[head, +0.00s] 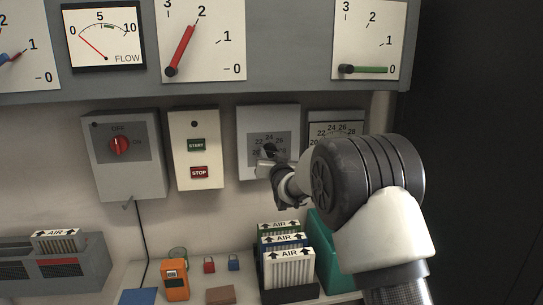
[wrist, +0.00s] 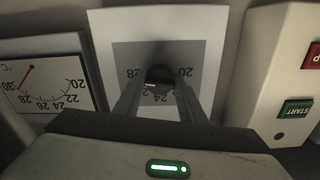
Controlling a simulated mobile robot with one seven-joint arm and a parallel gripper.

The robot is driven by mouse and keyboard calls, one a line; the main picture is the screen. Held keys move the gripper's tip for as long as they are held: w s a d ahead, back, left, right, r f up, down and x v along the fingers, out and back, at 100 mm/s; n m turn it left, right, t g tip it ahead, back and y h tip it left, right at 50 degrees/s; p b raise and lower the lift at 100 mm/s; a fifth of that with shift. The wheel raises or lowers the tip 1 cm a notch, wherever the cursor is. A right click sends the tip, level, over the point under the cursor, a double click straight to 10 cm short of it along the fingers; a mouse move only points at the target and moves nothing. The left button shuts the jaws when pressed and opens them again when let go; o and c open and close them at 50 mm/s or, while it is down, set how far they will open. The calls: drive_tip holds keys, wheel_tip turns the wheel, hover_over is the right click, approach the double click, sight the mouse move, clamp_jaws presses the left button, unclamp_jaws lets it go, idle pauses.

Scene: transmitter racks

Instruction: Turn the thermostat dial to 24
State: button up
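The thermostat (head: 255,117) is a light box on the wall with a grey face and a number scale. It fills the middle of the wrist view (wrist: 105,25), upside down. Its dark round dial (wrist: 160,72) sits in the centre of the scale. 28 shows to its left and 20 to its right. My gripper (wrist: 161,82) faces the dial, with one finger on each side. The fingers are apart, with the dial between their tips. I cannot tell whether they press on it. My gripper hides part of the scale, and the dial's pointer is not clear.
Right of the thermostat is a °C gauge (wrist: 45,80) with a red needle near 30. On the left are a START/STOP box (head: 196,125) and a red rotary switch (head: 118,145). AIR filters (head: 290,268) and a teal bin (head: 323,240) stand below my arm.

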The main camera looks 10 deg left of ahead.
drive_tip(key=shift+f+n+b, duration=0.15)
drive_tip(key=shift+n+b, duration=0.15)
drive_tip(key=shift+b, duration=0.3)
drive_tip(key=shift+f+n+b, duration=0.1)
drive_tip(key=shift+n+b, duration=0.4)
drive_tip(key=shift+b, duration=0.4)
drive_tip(key=n+b, duration=0.2)
drive_tip(key=b, duration=0.1)
drive_tip(key=n+b, duration=0.5)
drive_tip(key=shift+b, duration=0.3)
drive_tip(key=n+b, duration=0.3)
drive_tip(key=shift+d+n+b, duration=0.1)
drive_tip(key=shift+n+b, duration=0.2)
drive_tip(key=n+b, duration=0.3)
drive_tip(key=shift+n, duration=0.3)
drive_tip(key=shift+r+n+b, duration=0.2)
drive_tip(key=shift+n+b, duration=0.3)
drive_tip(key=shift+n, duration=0.45)
drive_tip(key=shift+r+n+b, duration=0.15)
drive_tip(key=shift+n+b, duration=0.35)
drive_tip(key=shift+n, duration=0.45)
